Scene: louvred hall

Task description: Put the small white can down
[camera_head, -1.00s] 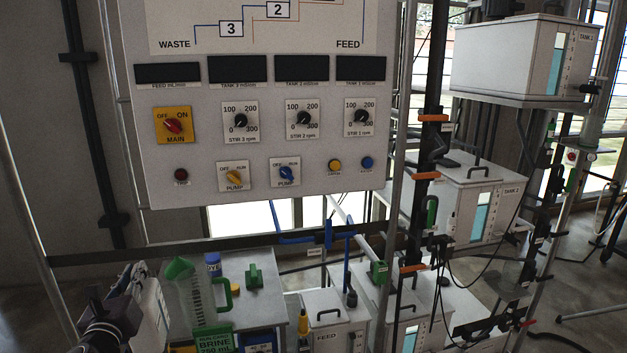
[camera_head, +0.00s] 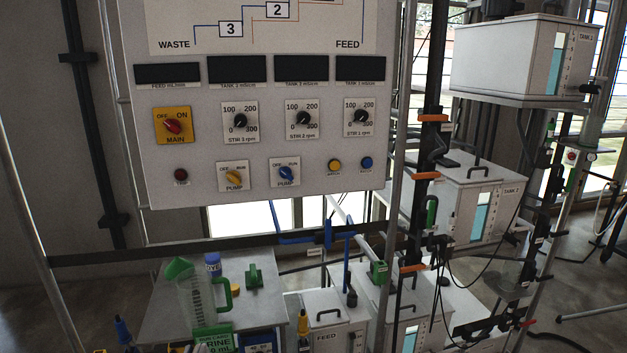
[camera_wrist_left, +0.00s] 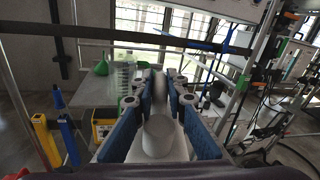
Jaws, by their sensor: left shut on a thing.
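The small white can (camera_wrist_left: 158,138) is between the two blue-padded fingers of my left gripper (camera_wrist_left: 160,130) in the left wrist view. The gripper is shut on it. The can's pale round end and part of its side show; the rest is hidden by the fingers. Neither the left gripper nor the can can be made out in the head view. My right gripper is in neither view.
A grey bench (camera_head: 163,310) carries a clear jug (camera_head: 195,300) with a green handle, a green funnel (camera_head: 178,267) and a blue-capped bottle (camera_head: 213,265). The white FEED tank (camera_head: 325,318) stands to its right. The control panel (camera_head: 260,130) hangs above.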

